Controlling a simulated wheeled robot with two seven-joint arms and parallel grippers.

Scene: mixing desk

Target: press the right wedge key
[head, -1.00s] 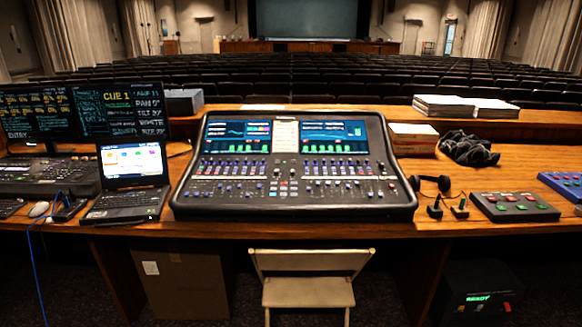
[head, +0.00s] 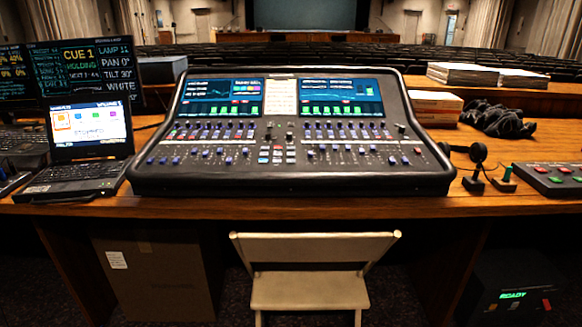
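The mixing console (head: 290,186) stands on the wooden desk in the middle of the head view, with lit screens (head: 341,96) along its back. Rows of faders and knobs cover its sloping face. A cluster of small keys (head: 278,155), some red and some pale, sits near its centre. The labels are too small to read, so I cannot tell which key is the right wedge key. Neither of my grippers is in view, and nothing touches the console.
A laptop (head: 72,185) and monitors stand to the left. A folding chair (head: 310,290) stands before the desk. A box (head: 155,275) and a unit lit "READY" (head: 512,295) are below.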

